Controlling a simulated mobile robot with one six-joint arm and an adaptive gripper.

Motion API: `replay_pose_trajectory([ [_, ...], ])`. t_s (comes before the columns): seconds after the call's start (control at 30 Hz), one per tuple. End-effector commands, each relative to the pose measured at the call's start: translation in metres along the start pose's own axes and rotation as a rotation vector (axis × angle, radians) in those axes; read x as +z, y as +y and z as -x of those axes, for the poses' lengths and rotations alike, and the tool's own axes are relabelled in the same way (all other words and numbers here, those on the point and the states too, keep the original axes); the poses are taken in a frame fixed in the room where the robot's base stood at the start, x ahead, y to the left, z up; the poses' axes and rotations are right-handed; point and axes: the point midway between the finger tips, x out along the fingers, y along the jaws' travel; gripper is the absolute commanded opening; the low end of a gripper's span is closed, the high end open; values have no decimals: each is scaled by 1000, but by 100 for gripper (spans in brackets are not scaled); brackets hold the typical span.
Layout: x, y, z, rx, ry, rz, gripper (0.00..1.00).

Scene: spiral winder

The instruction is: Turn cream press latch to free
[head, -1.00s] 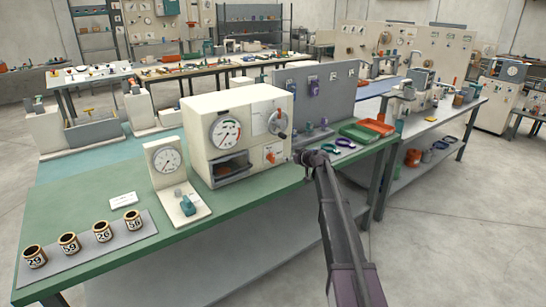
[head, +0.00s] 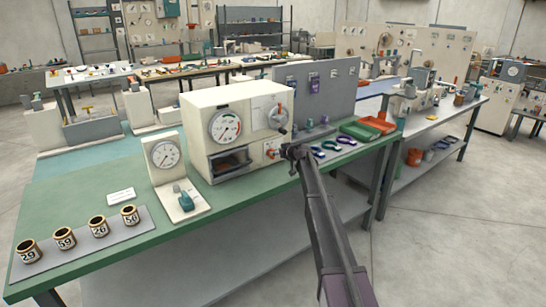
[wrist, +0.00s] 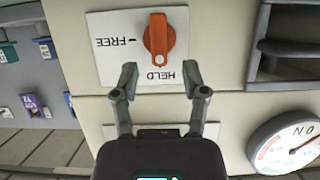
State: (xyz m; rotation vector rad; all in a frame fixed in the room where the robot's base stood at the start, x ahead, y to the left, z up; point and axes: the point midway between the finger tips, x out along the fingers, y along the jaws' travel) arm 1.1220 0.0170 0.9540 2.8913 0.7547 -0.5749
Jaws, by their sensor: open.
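The cream press (head: 235,125) stands on the green bench. Its orange latch (wrist: 159,38) sits on a white plate (wrist: 110,62) marked FREE and HELD, upside down in the wrist view. The latch lies along the HELD direction, its white mark towards HELD; FREE is off to one side. My gripper (wrist: 160,79) is open and empty, facing the plate. Its fingertips are apart on either side of the HELD word, just short of the latch in the picture. In the head view my gripper (head: 291,152) is right beside the latch (head: 271,153). Contact cannot be told.
A dial (wrist: 290,145) and a dark opening frame (wrist: 285,45) lie to the right in the wrist view. In the head view, a crank (head: 281,117) is above the latch. A grey pegboard (head: 320,90), red and green trays and loose rings stand to the right.

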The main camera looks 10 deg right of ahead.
Motion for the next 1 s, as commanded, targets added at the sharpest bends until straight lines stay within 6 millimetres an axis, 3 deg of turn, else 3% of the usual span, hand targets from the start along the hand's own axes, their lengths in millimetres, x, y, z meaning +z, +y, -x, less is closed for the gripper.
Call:
replay_pose_trajectory([
  [0.1, 1, 1, -19, 1, 0, 0, 57],
  [0.3, 1, 0, -33, 0, 0, 0, 57],
  [0.7, 0, 0, -36, 0, 0, 0, 57],
  [0.77, 0, 0, -36, 0, 0, 0, 45],
  [0.9, 0, 0, -36, 0, 0, 0, 4],
  [1.0, 0, 0, -36, 0, 0, 0, 0],
])
